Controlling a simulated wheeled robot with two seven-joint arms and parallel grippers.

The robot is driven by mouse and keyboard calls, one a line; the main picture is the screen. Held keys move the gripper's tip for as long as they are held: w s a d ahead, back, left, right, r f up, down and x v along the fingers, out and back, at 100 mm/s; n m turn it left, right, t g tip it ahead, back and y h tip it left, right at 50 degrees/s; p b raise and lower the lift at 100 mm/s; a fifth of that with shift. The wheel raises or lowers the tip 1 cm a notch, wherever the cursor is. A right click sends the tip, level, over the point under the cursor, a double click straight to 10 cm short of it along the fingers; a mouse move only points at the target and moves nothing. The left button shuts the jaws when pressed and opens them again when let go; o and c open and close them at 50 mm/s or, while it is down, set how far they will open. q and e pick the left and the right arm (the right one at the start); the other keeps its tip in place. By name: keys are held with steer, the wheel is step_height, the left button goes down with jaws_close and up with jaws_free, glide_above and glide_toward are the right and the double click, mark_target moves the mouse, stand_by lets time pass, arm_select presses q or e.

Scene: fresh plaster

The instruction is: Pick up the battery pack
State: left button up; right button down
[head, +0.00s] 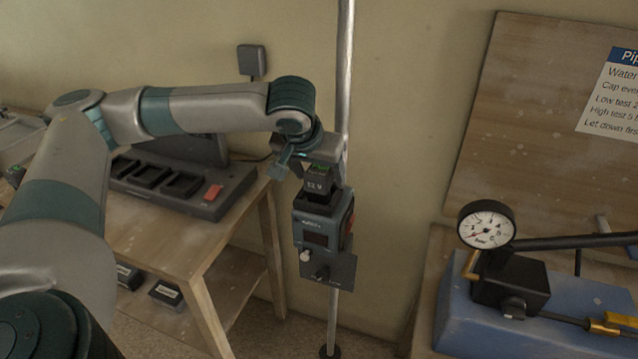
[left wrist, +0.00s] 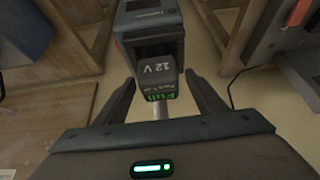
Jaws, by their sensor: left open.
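The battery pack (head: 319,183) is a dark block marked 12 V, seated on top of a grey-blue device (head: 317,232) that is mounted on a metal pole. In the left wrist view the battery pack (left wrist: 156,68) shows its 12 V face and a green "Full" marking on its end. My left gripper (head: 312,168) is at the top of the pack, open. In the left wrist view its two fingers (left wrist: 160,84) stand on either side of the pack, with visible gaps. Contact cannot be made out. My right gripper is not in view.
A wooden table at left carries a dark charger (head: 180,188) with empty-looking bays and a red part. Dark packs (head: 166,293) lie on its lower shelf. The metal pole (head: 345,60) rises just behind my gripper. At right stands a blue pump unit with a gauge (head: 486,225).

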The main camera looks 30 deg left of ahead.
arm_select(q)
steer(key=c, duration=1.4)
steer(key=shift+r, duration=0.1)
